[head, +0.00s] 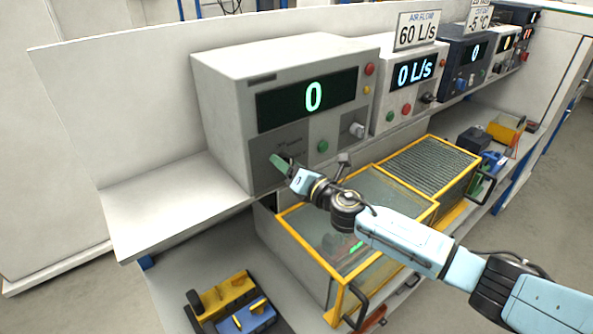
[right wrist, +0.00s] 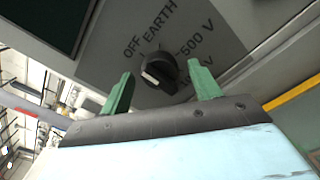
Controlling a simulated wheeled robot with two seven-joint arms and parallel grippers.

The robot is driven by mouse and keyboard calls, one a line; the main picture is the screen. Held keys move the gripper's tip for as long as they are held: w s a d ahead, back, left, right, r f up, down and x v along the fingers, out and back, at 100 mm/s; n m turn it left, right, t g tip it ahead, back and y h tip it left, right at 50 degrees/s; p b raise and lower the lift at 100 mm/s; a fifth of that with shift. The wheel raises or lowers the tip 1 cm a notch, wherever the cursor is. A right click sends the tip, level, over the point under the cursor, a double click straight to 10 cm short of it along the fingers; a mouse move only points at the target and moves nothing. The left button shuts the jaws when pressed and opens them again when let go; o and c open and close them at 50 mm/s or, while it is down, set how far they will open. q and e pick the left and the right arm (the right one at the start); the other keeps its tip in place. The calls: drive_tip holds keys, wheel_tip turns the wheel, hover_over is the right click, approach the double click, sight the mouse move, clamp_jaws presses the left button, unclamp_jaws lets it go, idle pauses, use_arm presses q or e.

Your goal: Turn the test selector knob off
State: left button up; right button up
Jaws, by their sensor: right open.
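The test selector knob (right wrist: 161,69) is a black round knob with a white mark on its lower-left part, on a grey panel printed OFF, EARTH, 500 V and another V label partly covered. I cannot tell surely which label it points to. In the head view my right gripper hides it, at the lower left of the grey tester (head: 219,95), whose display reads a green 0. My right gripper (head: 281,163) is in front of that panel. In the right wrist view its green fingers (right wrist: 161,75) are open, one on each side of the knob; contact is not clear. My left gripper is not in view.
The tester has a green button (head: 322,146), a grey knob (head: 357,130) and a red button (head: 369,69). A yellow-framed glass-topped box (head: 300,228) stands below my right arm. More instruments line the shelf at right, including a white 0 L/s unit (head: 388,63).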

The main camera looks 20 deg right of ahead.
drive_tip(key=b+v, duration=0.1)
drive_tip(key=v, duration=1.2)
drive_tip(key=shift+s+b, duration=0.2)
drive_tip(key=shift+b, duration=0.15)
